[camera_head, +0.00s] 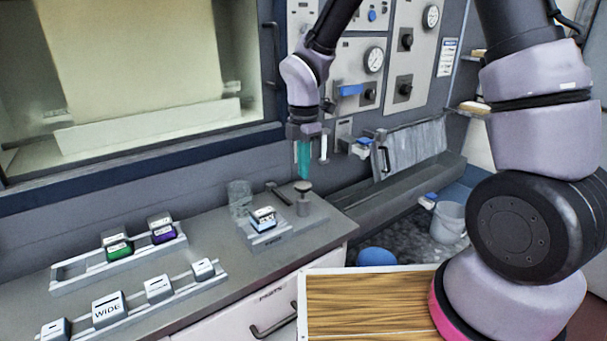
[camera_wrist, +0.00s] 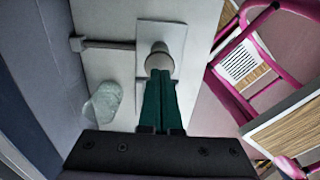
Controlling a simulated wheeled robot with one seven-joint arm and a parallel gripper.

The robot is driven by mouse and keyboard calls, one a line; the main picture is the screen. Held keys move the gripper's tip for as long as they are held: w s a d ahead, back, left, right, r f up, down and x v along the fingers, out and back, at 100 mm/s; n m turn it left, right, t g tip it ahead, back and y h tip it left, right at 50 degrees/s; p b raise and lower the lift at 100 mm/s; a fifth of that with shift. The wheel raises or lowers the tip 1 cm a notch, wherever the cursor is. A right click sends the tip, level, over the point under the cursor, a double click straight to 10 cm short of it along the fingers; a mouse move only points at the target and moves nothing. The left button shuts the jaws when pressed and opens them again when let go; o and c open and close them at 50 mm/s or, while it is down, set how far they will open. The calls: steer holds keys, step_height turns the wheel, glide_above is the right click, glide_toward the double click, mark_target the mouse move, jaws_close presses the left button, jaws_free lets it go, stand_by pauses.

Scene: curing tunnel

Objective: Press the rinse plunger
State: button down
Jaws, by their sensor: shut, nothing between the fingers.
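The rinse plunger (camera_head: 303,188) is a short upright post with a round grey cap, near the right end of the counter. In the wrist view, the plunger (camera_wrist: 159,56) stands on a pale plate just beyond my fingertips. My gripper (camera_head: 304,177) has teal fingers that are shut, empty and pointing down. The fingertips are right above the cap in the head view. In the wrist view, the shut fingers (camera_wrist: 161,75) overlap the cap's near edge. I cannot tell whether they touch it.
A clear glass (camera_head: 239,197) and a blue-labelled block (camera_head: 263,217) stand left of the plunger. Racks of labelled blocks (camera_head: 107,307) are further left. A wall panel with gauges (camera_head: 373,60) rises behind my arm. A trough (camera_head: 420,180) lies right of the counter.

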mark_target(304, 185)
steer(key=shift+f, duration=0.95)
steer(key=shift+s+f, duration=0.1)
steer(key=shift+f, duration=1.35)
